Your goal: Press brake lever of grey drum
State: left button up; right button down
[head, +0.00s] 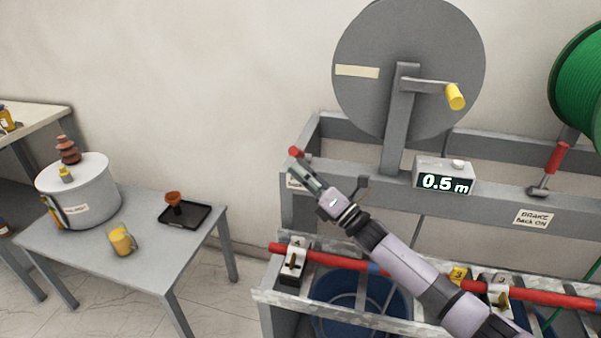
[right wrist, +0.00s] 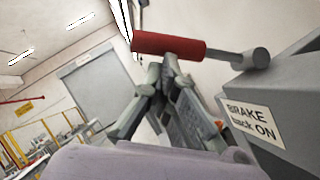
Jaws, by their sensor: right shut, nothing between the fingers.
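The grey drum (head: 405,65) stands upright on a grey frame, with a yellow-handled crank. Its brake lever (head: 295,152) has a red grip and sits at the frame's left end. In the right wrist view the lever (right wrist: 168,44) lies across, its grey pivot end at the frame beside a "BRAKE back ON" label (right wrist: 255,120). My right gripper (head: 302,167) is shut and empty, its tips at the red grip. In the right wrist view the fingers (right wrist: 168,72) end just below the grip; I cannot tell whether they touch. My left gripper is out of view.
A counter box (head: 443,176) reading 0.5 m sits on the frame. A green drum (head: 580,85) with another red lever (head: 556,158) is at right. A red pole (head: 335,262) runs along the front rail. A grey table (head: 130,250) with a pot stands at left.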

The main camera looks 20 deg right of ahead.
jog(key=w+d+r+m+g+h+p, duration=0.1)
jog(key=w+d+r+m+h+p, duration=0.2)
jog(key=r+m+p, duration=0.4)
jog(key=shift+w+d+r+h, duration=0.15)
jog(key=shift+w+d+h, duration=0.3)
jog(key=shift+w, duration=0.65)
jog(key=shift+a, duration=0.15)
